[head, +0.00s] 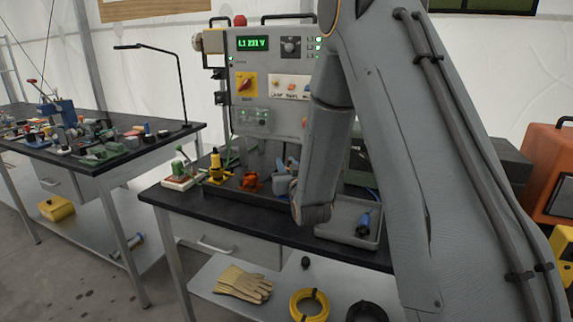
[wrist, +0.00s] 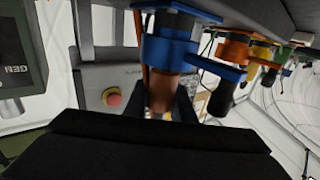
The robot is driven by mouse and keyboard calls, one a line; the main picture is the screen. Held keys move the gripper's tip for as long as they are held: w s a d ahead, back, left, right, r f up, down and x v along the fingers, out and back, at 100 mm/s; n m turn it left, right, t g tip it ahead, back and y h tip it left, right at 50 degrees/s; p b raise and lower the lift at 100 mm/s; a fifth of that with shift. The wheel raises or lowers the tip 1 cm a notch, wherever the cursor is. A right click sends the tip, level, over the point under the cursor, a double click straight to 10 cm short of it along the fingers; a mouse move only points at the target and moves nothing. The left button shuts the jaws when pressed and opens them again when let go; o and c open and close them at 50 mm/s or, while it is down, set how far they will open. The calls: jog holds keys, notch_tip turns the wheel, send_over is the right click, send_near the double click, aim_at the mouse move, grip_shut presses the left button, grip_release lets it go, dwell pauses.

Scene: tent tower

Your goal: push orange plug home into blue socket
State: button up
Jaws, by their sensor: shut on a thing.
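In the wrist view the orange plug (wrist: 160,92), brownish in shade, sits between the dark fingers of my gripper (wrist: 167,98), which is shut on it. The blue socket (wrist: 166,50) is directly above the plug in that picture, roughly in line with it. The plug's far end meets the blue part in the picture. I cannot tell how deep it sits.
A grey tray (head: 330,231) holding a blue connector (head: 364,224) stands to the right on the bench. An orange item (head: 250,182) and a yellow one (head: 215,167) stand to the left. A grey power panel (head: 262,68) rises behind. A red button (wrist: 113,97) shows in the wrist view.

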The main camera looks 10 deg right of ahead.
jog(key=o, duration=1.1)
jog(key=shift+f, duration=0.1)
jog(key=s+b, duration=0.1)
jog(key=s, duration=0.7)
jog(key=shift+w, duration=0.1)
